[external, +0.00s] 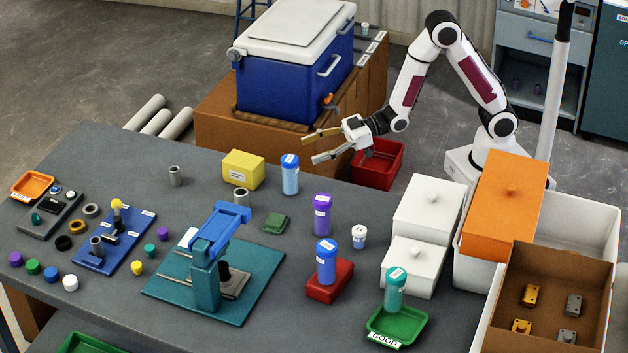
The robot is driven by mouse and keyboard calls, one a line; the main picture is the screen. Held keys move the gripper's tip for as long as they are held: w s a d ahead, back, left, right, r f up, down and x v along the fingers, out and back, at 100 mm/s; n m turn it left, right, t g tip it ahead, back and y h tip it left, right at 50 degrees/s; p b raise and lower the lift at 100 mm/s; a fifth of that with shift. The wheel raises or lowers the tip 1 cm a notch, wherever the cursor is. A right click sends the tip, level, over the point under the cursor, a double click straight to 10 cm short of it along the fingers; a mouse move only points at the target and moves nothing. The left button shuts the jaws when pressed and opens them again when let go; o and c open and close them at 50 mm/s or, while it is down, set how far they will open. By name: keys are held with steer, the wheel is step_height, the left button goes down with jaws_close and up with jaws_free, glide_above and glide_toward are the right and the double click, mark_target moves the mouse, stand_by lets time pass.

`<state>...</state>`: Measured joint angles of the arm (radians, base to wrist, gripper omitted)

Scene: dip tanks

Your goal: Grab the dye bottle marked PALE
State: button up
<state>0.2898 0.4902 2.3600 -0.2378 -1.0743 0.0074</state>
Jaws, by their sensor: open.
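Several capped bottles stand on the grey table (130,160); their labels are too small to read, so I cannot tell which says PALE. A light blue bottle (290,181) with a blue cap stands upright near the back edge. A purple bottle (322,221) stands in front and to its right. A blue bottle (326,268) stands on a red block (330,292). A teal bottle (394,297) stands in the green tray (410,326) marked GOOD. My gripper (310,149) is open and empty, its fingers pointing left, above and close to the light blue bottle in the picture, apart from it.
A yellow box (243,170) and a grey ring-topped cylinder (240,197) are left of the light blue bottle. A small white jar (359,236) stands right of the purple one. A blue press (206,275) and white boxes (428,212) flank the bottles. A red bin (377,168) is behind.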

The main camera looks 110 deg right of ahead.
mark_target(289, 162)
steer(key=shift+d+f+m+t, duration=0.1)
steer(key=shift+d+f+t, duration=0.3)
steer(key=shift+f, duration=0.35)
steer(key=shift+d+f+m+t, duration=0.1)
steer(key=shift+d+f+t, duration=0.25)
steer(key=shift+f, duration=0.4)
steer(key=shift+d+f+m+t, duration=0.1)
steer(key=shift+d+f+t, duration=0.15)
steer(key=shift+f+t, duration=0.35)
steer(key=shift+f, duration=0.15)
steer(key=shift+w, duration=1.3)
steer(key=shift+w+a+r, duration=0.1)
steer(key=shift+w+r, duration=0.1)
steer(key=shift+w, duration=2.4)
